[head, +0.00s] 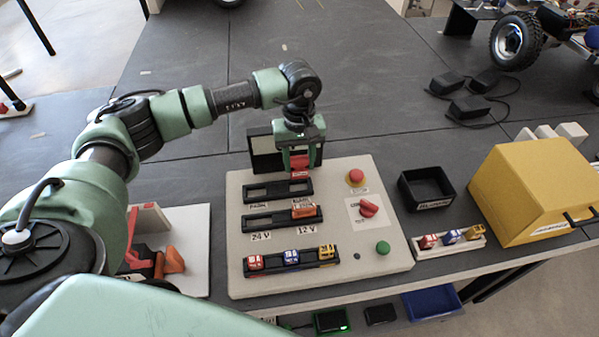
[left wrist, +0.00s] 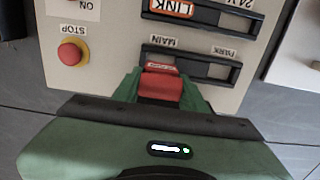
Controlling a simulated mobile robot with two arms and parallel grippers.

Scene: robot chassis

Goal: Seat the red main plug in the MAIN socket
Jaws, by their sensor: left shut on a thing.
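My left gripper (head: 299,165) hangs over the top edge of the pale panel (head: 375,250), shut on the red main plug (head: 299,158). In the left wrist view the red plug (left wrist: 162,88) sits between the green fingertips (left wrist: 160,94). It covers part of the black top socket strip (left wrist: 205,66) at the end below the MAIN label (left wrist: 163,41). I cannot tell whether the plug is in the MAIN socket or just above it. The PARK end (head: 258,193) of the strip is empty. My right gripper is not in view.
An orange LINK plug (head: 304,210) sits in the middle strip. Several coloured plugs (head: 291,258) fill the bottom strip. A black tray (head: 427,188) and yellow box (head: 530,190) stand right.

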